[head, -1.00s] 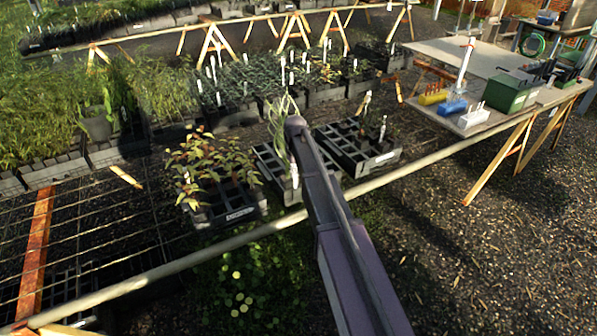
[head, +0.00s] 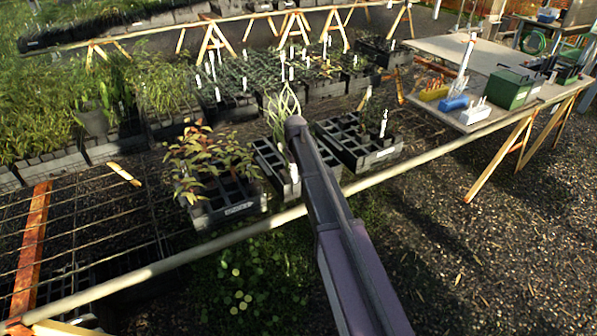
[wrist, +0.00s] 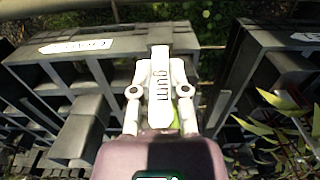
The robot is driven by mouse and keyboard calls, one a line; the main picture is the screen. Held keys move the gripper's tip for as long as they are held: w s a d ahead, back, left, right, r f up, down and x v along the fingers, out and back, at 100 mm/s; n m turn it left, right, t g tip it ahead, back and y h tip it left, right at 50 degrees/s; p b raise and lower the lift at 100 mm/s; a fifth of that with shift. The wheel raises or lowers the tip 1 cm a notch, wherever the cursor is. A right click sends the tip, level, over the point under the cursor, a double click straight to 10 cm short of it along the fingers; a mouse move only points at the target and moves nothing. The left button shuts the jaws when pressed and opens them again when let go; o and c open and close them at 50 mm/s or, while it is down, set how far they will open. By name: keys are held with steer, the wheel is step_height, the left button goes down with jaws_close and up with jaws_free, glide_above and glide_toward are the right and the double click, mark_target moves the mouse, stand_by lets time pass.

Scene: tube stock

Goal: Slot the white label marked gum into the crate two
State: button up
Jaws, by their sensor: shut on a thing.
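My gripper (wrist: 160,104) is shut on a white label (wrist: 161,84) marked gum, which stands out between the fingers in the wrist view. The label's far end lies over or against the front rim of a dark crate (wrist: 28,73); I cannot tell if it touches. That crate carries a white plate (wrist: 78,46) with writing too small to read surely. In the head view, three dark crates stand in a row: left (head: 205,216), middle (head: 262,152) and right (head: 372,160). My arm hides the gripper there. I cannot tell which crate is number two.
A leafy plant (head: 205,158) fills the left crate, and its leaves (wrist: 285,125) reach in from the wrist view's right. A pale rail (head: 400,158) runs in front of the crates. A table (head: 465,53) with a green box (head: 509,88) stands at the right.

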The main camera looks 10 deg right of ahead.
steer(key=shift+f+b, duration=0.55)
steer(key=shift+f, duration=0.1)
steer(key=shift+f+b, duration=0.4)
stand_by(0.4)
steer(key=o, duration=0.7)
steer(key=shift+o, duration=0.2)
steer(key=shift+s, duration=0.1)
steer(key=s+r+m+p, duration=0.1)
steer(key=s+r+p, duration=0.2)
steer(key=s, duration=1.1)
steer(key=s+d+r+m+p, duration=0.1)
steer(key=s+r+p, duration=0.3)
steer(key=s, duration=1)
steer(key=shift+s+r+m, duration=0.15)
steer(key=shift+s+m, duration=0.2)
steer(key=shift+m, duration=0.45)
